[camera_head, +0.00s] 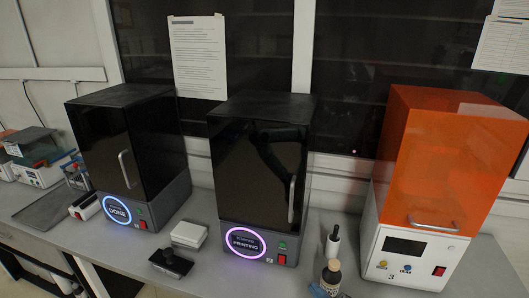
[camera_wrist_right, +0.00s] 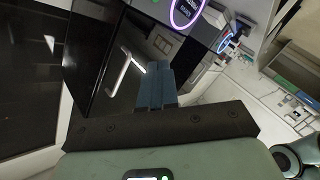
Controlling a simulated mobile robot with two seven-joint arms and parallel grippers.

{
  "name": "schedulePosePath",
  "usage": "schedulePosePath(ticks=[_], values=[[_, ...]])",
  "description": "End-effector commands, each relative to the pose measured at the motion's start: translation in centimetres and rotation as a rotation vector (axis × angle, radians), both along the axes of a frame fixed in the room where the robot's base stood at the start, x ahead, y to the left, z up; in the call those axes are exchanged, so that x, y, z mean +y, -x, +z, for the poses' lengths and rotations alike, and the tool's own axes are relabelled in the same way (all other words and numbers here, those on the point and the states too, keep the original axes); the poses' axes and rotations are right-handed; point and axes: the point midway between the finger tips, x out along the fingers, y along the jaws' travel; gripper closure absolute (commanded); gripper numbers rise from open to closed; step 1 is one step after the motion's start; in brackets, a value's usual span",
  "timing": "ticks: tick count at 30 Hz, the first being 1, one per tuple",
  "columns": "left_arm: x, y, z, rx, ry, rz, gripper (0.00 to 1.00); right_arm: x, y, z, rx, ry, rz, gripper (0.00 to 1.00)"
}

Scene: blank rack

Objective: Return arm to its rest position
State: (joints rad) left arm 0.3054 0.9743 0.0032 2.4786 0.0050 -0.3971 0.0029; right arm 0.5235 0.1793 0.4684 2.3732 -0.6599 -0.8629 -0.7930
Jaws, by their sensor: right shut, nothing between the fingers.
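My right gripper (camera_wrist_right: 153,88) shows in the right wrist view with its blue-grey fingers together and nothing between them. Behind the fingers in that view is a dark cabinet door with a silver handle (camera_wrist_right: 125,75); the fingers appear apart from it. Most of my right arm is outside that view. My left gripper is not in view.
Two black machines stand on the grey bench: one marked DONE (camera_head: 122,145), one marked PRINTING (camera_head: 255,165). An orange-covered machine (camera_head: 440,165) stands right.

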Motion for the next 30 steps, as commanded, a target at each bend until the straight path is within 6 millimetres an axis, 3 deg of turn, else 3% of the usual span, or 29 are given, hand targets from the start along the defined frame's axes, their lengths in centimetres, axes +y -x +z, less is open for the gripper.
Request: schedulePosePath(ticks=[1, 5, 8, 11, 15, 18, 22, 25, 30], values=[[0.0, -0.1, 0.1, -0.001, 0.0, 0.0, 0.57, -0.1, 0.1, -2.9, 0.108, -0.064, -0.027, 1.0], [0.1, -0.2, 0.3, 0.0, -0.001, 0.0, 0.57, -0.7, 1.3, -10.3, 0.394, -0.221, -0.125, 1.0], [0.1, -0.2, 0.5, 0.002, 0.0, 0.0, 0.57, -0.7, 3.7, -16.7, 0.647, -0.342, -0.223, 1.0], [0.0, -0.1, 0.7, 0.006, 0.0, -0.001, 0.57, -0.3, 7.6, -23.2, 0.921, -0.453, -0.348, 1.0], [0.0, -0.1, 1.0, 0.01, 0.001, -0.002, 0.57, 0.5, 15.1, -30.7, 1.289, -0.563, -0.562, 1.0], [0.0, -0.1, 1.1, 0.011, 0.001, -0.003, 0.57, 0.9, 20.5, -34.1, 1.502, -0.602, -0.722, 1.0], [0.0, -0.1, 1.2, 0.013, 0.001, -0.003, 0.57, 1.2, 26.0, -36.4, 1.686, -0.618, -0.896, 1.0], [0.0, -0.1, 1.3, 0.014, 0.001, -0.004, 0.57, 1.2, 28.4, -37.2, 1.758, -0.618, -0.978, 1.0], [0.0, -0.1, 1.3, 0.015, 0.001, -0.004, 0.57, 1.2, 29.3, -37.4, 1.784, -0.62, -1.015, 1.0]])
